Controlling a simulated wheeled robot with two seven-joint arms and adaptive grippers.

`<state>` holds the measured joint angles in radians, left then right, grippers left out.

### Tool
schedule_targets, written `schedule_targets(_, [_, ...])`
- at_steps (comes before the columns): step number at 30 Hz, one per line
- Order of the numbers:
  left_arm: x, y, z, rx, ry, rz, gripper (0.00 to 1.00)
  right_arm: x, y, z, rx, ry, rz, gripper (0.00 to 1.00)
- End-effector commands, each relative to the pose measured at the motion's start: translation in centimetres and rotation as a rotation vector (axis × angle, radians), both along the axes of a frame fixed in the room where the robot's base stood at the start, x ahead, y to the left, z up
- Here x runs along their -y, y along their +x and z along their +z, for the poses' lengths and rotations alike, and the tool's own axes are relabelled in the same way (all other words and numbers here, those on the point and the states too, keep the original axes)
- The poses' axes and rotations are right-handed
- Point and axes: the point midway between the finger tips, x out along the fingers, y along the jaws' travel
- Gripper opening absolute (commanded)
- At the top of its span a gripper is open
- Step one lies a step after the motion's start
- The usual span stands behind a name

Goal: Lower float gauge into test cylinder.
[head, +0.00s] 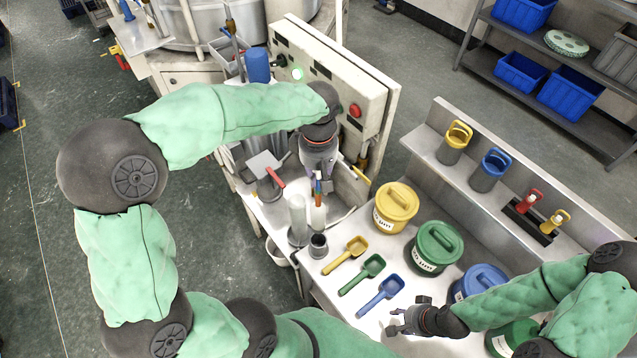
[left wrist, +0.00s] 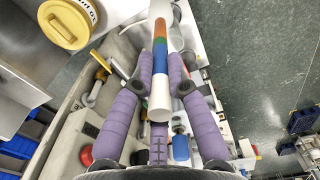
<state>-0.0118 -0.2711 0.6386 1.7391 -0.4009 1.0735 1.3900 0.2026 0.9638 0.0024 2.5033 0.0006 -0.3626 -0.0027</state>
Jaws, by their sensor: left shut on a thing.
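The float gauge, with blue, green and orange-red bands (head: 318,188), hangs roughly upright below my left gripper (head: 318,168). In the left wrist view the banded gauge (left wrist: 160,62) lies between the purple fingers of my left gripper (left wrist: 160,85), which is shut on it. A pale, wider part shows below the bands in the head view. The pale, clear-looking test cylinder (head: 297,215) stands upright on the bench just left of the gauge; the gauge appears beside it, not inside. My right gripper (head: 394,321) is open and empty over the bench front.
A small dark cup (head: 318,246) stands in front of the cylinder. Yellow (head: 346,254), green (head: 363,274) and blue (head: 380,296) scoops lie to the right, beside lidded tubs (head: 396,206). A control cabinet (head: 345,85) rises behind my left gripper.

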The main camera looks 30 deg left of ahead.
Motion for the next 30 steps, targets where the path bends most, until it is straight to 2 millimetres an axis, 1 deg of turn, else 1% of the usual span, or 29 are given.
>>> schedule_targets(5, [-1.0, 0.6, 1.1, -0.001, -0.001, 0.003, 0.0, 0.0, 0.0, 0.6, 0.0, 0.0, 0.0, 0.4])
schedule_targets(11, [-3.5, 2.2, 2.4, 0.0, -0.001, 0.004, 0.0, 0.0, 0.0, 1.7, 0.0, 0.0, 0.0, 0.4])
schedule_targets(15, [-5.5, 3.5, 2.7, -0.001, -0.001, 0.005, 0.0, 0.0, 0.0, 2.1, 0.0, 0.0, 0.0, 0.4])
schedule_targets(19, [-7.3, 4.7, 2.3, -0.001, -0.001, 0.004, 0.0, 0.0, 0.0, 2.2, 0.0, 0.0, 0.0, 0.4])
schedule_targets(23, [-9.1, 5.8, 1.3, -0.001, -0.001, 0.004, 0.0, 0.0, 0.0, 1.8, 0.0, 0.0, 0.0, 0.4])
schedule_targets(30, [-11.8, 7.5, -1.2, -0.002, 0.0, 0.003, 0.0, 0.0, 0.0, 0.8, 0.0, 0.0, 0.0, 0.4])
